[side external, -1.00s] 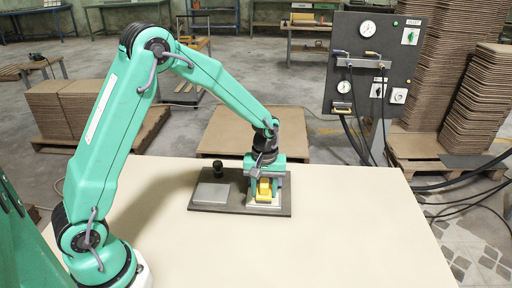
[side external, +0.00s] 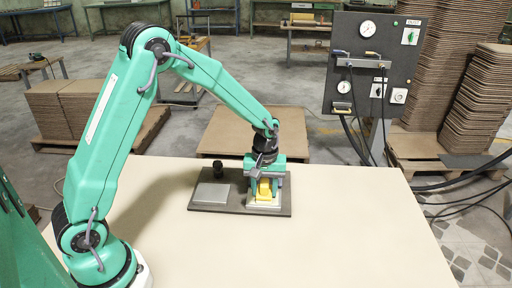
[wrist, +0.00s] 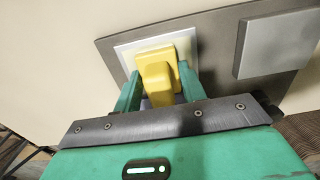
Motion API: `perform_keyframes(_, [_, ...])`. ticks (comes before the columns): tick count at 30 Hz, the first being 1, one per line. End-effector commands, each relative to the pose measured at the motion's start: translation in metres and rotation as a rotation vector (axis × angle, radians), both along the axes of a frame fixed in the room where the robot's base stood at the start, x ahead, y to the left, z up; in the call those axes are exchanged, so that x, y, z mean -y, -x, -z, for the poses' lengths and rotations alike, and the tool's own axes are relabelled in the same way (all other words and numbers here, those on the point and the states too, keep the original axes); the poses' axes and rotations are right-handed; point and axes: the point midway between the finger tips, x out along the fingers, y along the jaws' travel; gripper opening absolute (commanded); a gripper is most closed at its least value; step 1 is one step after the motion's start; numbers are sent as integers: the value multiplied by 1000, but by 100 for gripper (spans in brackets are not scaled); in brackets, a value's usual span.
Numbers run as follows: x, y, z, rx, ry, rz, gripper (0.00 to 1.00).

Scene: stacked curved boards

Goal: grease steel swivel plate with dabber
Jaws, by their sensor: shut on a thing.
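A yellow dabber (side external: 264,190) stands on a pale square pad (side external: 264,206) on the right part of a dark board. My gripper (side external: 265,188) reaches down over it and is shut on the dabber. In the wrist view, the green fingers (wrist: 158,88) flank the yellow dabber (wrist: 157,70), and the pale pad (wrist: 126,54) shows around its base. The flat grey steel plate (side external: 211,194) lies on the left part of the board, apart from the dabber. It also shows at the upper right of the wrist view (wrist: 280,44). The dabber's underside is hidden.
The dark board (side external: 233,209) rests on a wide cream table (side external: 330,225). A small black knobbed thing (side external: 217,170) stands at the board's back left, behind the plate. The table is clear in front and to the right. A gauge panel (side external: 374,65) stands beyond the table.

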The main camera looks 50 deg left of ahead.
Motion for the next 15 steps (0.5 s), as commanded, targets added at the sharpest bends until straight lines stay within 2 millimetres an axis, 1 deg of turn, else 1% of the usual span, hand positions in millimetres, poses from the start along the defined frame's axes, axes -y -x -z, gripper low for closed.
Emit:
perform_keyframes(10, [0, 1, 3, -1, 0, 0, 23])
perform_keyframes(15, [0, 0, -1, -1, 0, 0, 22])
